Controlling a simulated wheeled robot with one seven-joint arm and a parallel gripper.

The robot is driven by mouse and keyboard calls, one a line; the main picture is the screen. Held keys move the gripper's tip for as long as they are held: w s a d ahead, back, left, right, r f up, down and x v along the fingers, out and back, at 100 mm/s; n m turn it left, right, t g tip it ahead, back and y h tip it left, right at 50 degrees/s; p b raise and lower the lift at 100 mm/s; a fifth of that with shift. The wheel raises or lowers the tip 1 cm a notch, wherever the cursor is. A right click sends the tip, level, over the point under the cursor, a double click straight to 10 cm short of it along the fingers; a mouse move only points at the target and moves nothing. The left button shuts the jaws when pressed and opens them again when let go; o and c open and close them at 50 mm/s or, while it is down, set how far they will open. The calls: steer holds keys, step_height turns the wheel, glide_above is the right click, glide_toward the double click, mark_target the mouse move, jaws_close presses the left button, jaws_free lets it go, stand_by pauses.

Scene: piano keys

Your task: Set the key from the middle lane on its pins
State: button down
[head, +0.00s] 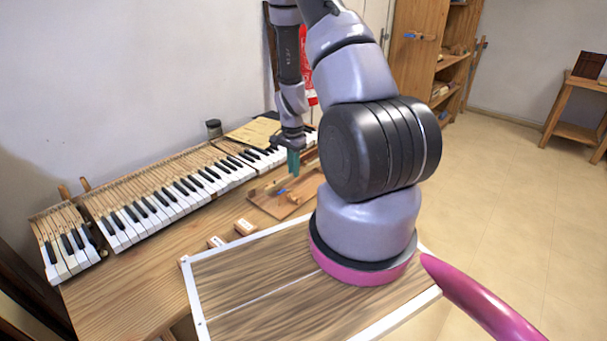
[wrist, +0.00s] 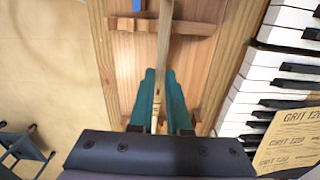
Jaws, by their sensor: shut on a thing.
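My gripper (head: 293,160) points down over the wooden tray (head: 262,205) beside the piano keyboard (head: 180,190). In the wrist view its teal fingers (wrist: 164,78) are shut on a long, thin wooden key (wrist: 165,38). The key runs lengthwise above the tray, which also shows in the wrist view (wrist: 122,50), and across its crosspieces. I cannot tell whether the key still touches the tray. The keyboard (wrist: 262,75) lies to the right in the wrist view. The pins cannot be made out.
Sandpaper marked GRIT 120 (wrist: 290,140) lies over part of the keyboard. A blue piece (wrist: 137,5) sits at the tray. A dark jar (head: 214,129) stands behind the keyboard.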

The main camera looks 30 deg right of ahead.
steer(key=shift+r, duration=2.9)
